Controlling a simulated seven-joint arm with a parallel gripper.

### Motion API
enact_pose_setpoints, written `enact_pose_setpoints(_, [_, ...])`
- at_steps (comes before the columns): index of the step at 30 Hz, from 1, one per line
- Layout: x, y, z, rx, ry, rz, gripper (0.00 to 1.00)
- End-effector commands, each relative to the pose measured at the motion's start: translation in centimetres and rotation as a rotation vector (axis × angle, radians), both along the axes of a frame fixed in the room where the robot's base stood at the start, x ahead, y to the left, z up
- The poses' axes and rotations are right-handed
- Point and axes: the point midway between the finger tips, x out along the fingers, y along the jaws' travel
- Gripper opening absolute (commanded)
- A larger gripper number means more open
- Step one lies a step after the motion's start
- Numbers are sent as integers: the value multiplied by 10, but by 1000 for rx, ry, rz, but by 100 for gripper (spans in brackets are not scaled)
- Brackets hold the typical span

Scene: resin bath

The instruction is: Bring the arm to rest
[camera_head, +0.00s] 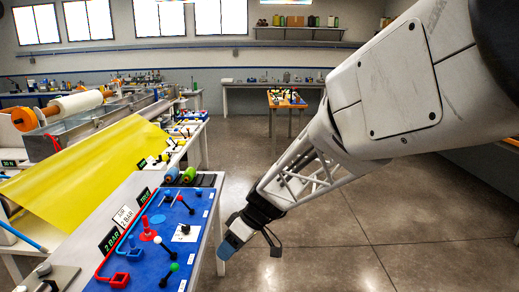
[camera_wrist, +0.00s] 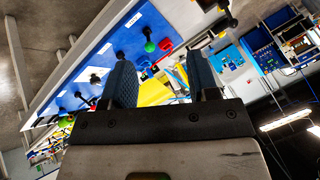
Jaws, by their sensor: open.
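My gripper (camera_head: 229,246) hangs in the air at the end of my arm, just right of the blue panel's edge, pointing down and to the left in the head view. In the wrist view, its two dark blue-grey fingers (camera_wrist: 162,80) stand apart with nothing between them. The blue panel (camera_head: 146,268) lies on a bench at lower left and carries several small levers with round knobs. My arm reaches in from the upper right.
A yellow sheet (camera_head: 85,165) slopes from a metal bath toward the bench. A small table (camera_head: 287,101) stands farther back. The concrete floor (camera_head: 330,250) right of the bench is clear.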

Motion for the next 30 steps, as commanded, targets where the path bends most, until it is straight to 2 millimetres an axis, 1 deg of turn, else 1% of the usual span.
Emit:
enact_pose_setpoints(1, [-9, -14, 10, -28, 5, -37, 54])
enact_pose_setpoints(3, [-21, -33, 20, -72, 20, -95, 54])
enact_pose_setpoints(11, [-71, -99, 51, -223, 56, -327, 54])
enact_pose_setpoints(15, [-100, -133, 63, -296, 65, -465, 54])
enact_pose_setpoints(24, [-165, -198, 80, -426, 58, -785, 54])
enact_pose_setpoints(30, [-207, -234, 84, -486, 39, -1003, 54])
